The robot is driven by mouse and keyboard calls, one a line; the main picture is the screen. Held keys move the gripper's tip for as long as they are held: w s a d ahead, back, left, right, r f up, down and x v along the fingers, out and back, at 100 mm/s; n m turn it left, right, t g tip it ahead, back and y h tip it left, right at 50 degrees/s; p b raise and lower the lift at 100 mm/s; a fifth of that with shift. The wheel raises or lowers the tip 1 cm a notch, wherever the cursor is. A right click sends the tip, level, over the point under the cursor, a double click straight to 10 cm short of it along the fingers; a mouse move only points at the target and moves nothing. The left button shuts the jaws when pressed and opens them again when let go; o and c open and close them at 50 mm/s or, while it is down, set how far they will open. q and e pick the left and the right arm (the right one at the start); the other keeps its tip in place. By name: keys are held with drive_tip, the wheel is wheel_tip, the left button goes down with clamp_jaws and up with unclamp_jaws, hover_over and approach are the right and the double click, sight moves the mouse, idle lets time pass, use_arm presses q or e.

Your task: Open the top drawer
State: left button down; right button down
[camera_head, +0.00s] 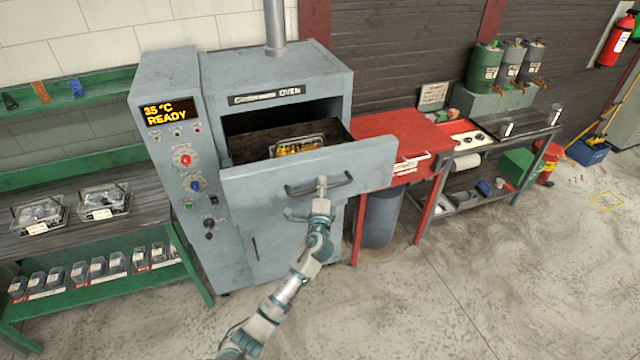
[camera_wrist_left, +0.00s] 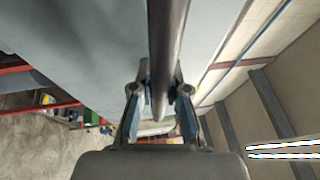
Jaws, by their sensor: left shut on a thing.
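The top drawer (camera_head: 250,196) of the grey oven (camera_head: 275,68) stands pulled out, with its dark inside showing. A clear container with yellow items (camera_head: 298,146) lies in the drawer. The dark bar handle (camera_head: 340,181) is on the drawer's front. My left gripper (camera_head: 321,184) is at the handle, with its arm reaching up from below. In the left wrist view, the fingers of the left gripper (camera_wrist_left: 160,108) are shut on the handle bar (camera_wrist_left: 166,45), one on each side. My right gripper is in neither view.
A control panel reading "35 °C READY" (camera_head: 166,110) is left of the drawer. A red table (camera_head: 405,128) stands close to the drawer's right side. A green shelf (camera_head: 100,250) with trays is at the left. The floor (camera_head: 440,290) in front is clear.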

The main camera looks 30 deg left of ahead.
use_arm(q)
drive_tip(key=shift+d+f, duration=0.15)
drive_tip(key=shift+f, duration=0.2)
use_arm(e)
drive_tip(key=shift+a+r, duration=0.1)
use_arm(q)
drive_tip(key=c, duration=1.2)
unclamp_jaws()
drive_tip(key=shift+w+d, duration=0.15)
drive_tip(key=shift+o, duration=0.3)
drive_tip(key=shift+w+d, duration=0.1)
drive_tip(key=shift+w, duration=0.15)
drive_tip(key=shift+s, duration=0.15)
drive_tip(key=v, duration=1.1)
drive_tip(key=shift+s+d, duration=0.2)
drive_tip(key=shift+d, duration=0.15)
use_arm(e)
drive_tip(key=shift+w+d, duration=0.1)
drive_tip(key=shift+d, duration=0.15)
